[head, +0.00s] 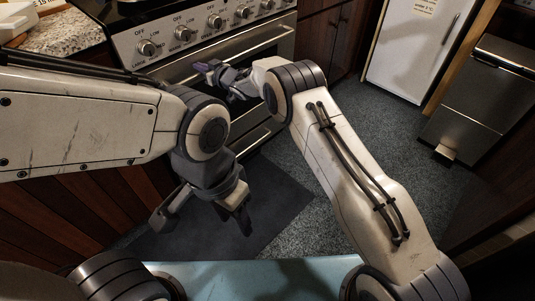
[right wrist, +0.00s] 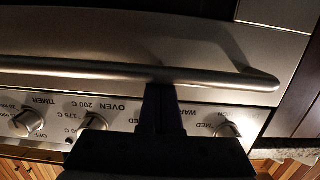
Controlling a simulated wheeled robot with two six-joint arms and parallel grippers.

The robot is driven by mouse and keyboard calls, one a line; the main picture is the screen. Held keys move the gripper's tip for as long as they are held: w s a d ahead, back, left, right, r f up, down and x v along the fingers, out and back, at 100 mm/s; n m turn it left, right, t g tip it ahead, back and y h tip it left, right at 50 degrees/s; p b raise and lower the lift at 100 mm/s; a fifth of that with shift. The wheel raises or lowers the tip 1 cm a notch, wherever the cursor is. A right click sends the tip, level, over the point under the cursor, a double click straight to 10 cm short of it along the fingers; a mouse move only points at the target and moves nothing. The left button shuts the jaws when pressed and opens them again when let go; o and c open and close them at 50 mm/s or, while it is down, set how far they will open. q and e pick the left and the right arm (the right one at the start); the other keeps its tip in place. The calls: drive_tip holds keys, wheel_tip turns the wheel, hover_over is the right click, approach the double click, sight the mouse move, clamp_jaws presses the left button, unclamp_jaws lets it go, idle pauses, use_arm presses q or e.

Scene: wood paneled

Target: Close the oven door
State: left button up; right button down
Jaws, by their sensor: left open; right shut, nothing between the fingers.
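The oven door (head: 262,42) stands upright, or nearly so, below the knob panel. I cannot tell whether a thin gap is left at its top. Its bar handle (right wrist: 90,70) runs across the right wrist view. My right gripper (head: 207,70) is shut and empty at the door front. In the right wrist view its fingers (right wrist: 159,95) reach to the handle and overlap it; contact is unclear. My left gripper (head: 204,220) is open and empty, pointing down over the floor mat, away from the oven.
The knob panel (head: 182,34) is above the door. A dark mat (head: 268,205) lies before the oven. A white fridge (head: 412,45) and a metal pedal bin (head: 485,95) stand at right. Open grey floor (head: 385,125) lies between. A stone worktop (head: 65,34) is at upper left.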

drive_tip(key=shift+s+d+f, duration=0.65)
drive_tip(key=shift+s+d, duration=0.2)
drive_tip(key=shift+s, duration=0.1)
drive_tip(key=shift+s+d+f, duration=0.6)
drive_tip(key=shift+s+d, duration=0.2)
drive_tip(key=shift+s, duration=0.1)
drive_tip(key=r+p+v, duration=0.1)
drive_tip(key=v, duration=0.9)
drive_tip(key=shift+r, duration=0.15)
